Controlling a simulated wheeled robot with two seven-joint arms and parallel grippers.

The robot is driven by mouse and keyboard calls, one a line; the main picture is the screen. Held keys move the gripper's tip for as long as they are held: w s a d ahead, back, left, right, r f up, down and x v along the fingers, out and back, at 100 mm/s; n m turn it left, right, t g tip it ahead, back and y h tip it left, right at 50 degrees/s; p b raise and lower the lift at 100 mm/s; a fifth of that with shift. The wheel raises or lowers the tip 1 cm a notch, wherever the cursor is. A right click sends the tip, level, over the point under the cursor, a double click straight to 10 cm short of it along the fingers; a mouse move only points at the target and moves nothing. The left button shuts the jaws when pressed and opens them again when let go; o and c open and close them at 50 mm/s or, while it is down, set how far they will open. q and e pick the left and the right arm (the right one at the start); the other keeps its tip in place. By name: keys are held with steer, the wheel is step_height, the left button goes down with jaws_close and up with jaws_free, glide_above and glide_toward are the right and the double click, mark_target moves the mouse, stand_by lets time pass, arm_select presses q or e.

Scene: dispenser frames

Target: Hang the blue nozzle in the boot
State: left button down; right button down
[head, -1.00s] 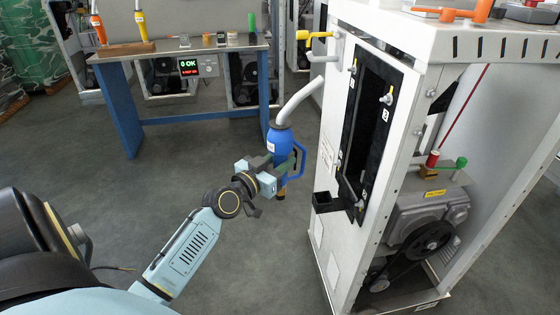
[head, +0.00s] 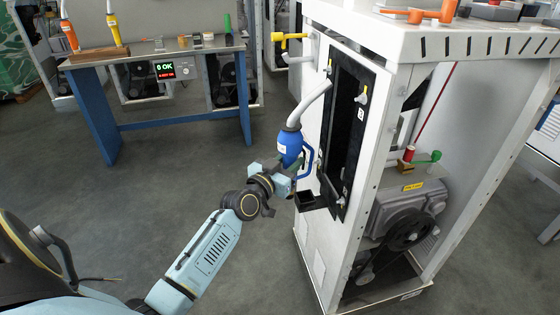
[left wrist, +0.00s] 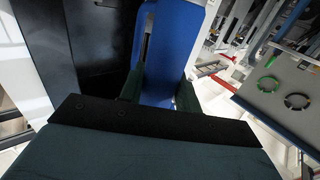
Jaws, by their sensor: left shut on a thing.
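In the left wrist view the blue nozzle (left wrist: 176,40) stands between the two fingers (left wrist: 158,92). The boot, a small black open box (head: 308,201), is fixed low on the white dispenser's front, just below and right of the gripper. The nozzle's lower end is hidden behind the gripper, so I cannot tell whether it touches the boot. My right gripper is not in view.
The white dispenser cabinet (head: 318,255) fills the right, with its black recessed panel (head: 345,130) behind the nozzle. A yellow nozzle (head: 290,37) hangs on its upper left side. A blue-legged workbench (head: 150,56) stands at the back left. The floor between is clear.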

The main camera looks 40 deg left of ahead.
arm_select(q)
steer(key=w+d, duration=0.3)
steer(key=w, duration=0.1)
steer(key=shift+d, duration=0.2)
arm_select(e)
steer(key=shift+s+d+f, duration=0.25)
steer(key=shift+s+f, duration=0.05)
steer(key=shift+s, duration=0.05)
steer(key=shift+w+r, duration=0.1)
arm_select(q)
steer(key=shift+r, duration=0.1)
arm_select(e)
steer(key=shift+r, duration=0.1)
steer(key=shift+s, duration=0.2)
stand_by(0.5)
arm_select(q)
steer(key=shift+p, duration=0.5)
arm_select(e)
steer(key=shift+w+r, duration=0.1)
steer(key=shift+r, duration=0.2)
